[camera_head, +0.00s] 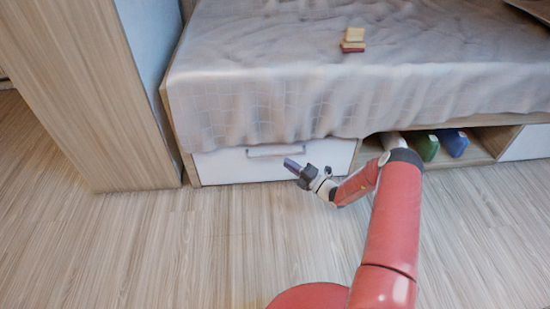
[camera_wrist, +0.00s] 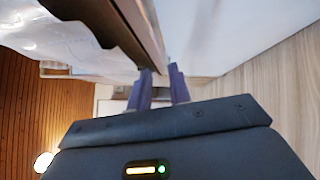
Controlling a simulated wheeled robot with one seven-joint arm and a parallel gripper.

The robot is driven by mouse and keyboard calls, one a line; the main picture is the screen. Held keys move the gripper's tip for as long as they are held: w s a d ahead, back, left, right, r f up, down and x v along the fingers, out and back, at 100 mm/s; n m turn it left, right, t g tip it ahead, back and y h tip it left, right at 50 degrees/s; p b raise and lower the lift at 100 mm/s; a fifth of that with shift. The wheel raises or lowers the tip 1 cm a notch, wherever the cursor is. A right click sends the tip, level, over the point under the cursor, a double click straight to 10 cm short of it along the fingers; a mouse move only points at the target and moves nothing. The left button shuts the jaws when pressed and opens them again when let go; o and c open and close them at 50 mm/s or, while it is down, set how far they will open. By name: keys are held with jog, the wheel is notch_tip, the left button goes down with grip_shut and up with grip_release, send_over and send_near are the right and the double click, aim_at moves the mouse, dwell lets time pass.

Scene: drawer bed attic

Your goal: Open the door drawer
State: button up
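The white drawer front (camera_head: 225,166) sits under the bed's left part and looks closed. Its pale bar handle (camera_head: 275,151) runs along the top, just under the blanket's hem. My gripper (camera_head: 292,165) is in front of the drawer, a little below the handle's right end, pointing left. In the wrist view, the two purple fingers of my gripper (camera_wrist: 160,88) stand apart with a gap and nothing seen held between them. A pale smooth panel (camera_wrist: 205,35), likely the drawer front, lies beside the fingers. I cannot tell whether they touch the handle.
A grey blanket (camera_head: 260,85) covers the bed and hangs over its front edge. An open shelf right of the drawer holds a green item (camera_head: 424,146) and a blue item (camera_head: 453,142). A wooden cabinet (camera_head: 85,95) stands at left. The floor (camera_head: 150,245) ahead of the drawer is clear.

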aim_at(275, 155)
jog(key=shift+m, duration=0.3)
jog(key=x, duration=0.7)
jog(key=shift+w+a+f+b, duration=0.15)
jog(key=shift+w+a+b, duration=0.05)
jog(key=shift+w+b, duration=0.2)
jog(key=shift+s, duration=0.1)
grip_shut()
